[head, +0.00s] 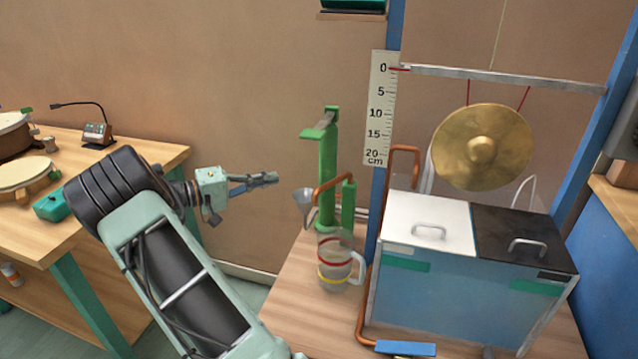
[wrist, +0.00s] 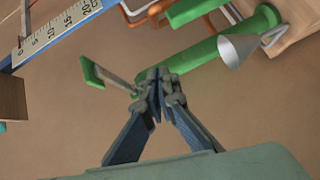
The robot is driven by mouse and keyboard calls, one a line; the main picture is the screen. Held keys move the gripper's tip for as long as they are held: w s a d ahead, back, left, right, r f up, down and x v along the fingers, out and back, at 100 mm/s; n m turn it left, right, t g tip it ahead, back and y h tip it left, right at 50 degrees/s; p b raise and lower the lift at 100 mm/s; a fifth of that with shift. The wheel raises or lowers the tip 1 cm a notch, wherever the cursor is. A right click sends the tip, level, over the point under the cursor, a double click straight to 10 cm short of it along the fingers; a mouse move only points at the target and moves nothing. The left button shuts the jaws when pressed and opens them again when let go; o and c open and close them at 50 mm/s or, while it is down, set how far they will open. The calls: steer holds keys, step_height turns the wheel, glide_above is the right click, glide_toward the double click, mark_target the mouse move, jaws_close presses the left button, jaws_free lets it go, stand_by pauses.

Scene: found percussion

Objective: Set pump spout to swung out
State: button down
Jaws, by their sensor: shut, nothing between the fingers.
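The green hand pump (head: 328,165) stands on the wooden bench, with a flat green handle (head: 318,131) at its top. Its copper spout (head: 333,185) arches beside the column, with its free end pointing down near the column's left side. My gripper (head: 274,179) is shut and empty, in the air left of the pump and apart from it. In the wrist view the shut fingertips (wrist: 159,82) appear in front of the wall, with the pump column (wrist: 225,42) and handle (wrist: 92,72) behind them. I cannot surely pick out the spout there.
A glass jug (head: 334,262) with red and yellow bands stands in front of the pump. A metal funnel (head: 304,203) sits just left of the column. Right are a ruler (head: 378,110), a blue frame post, a hanging gong (head: 482,147) and a lidded tank (head: 455,290).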

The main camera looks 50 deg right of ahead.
steer(key=s+d+f+b, duration=0.1)
steer(key=s+d+f, duration=0.1)
steer(key=s+d, duration=0.4)
steer(key=shift+s+d+f+h+b, duration=0.3)
steer(key=shift+d+f+b, duration=0.1)
steer(key=shift+d, duration=1.3)
steer(key=shift+s, duration=0.1)
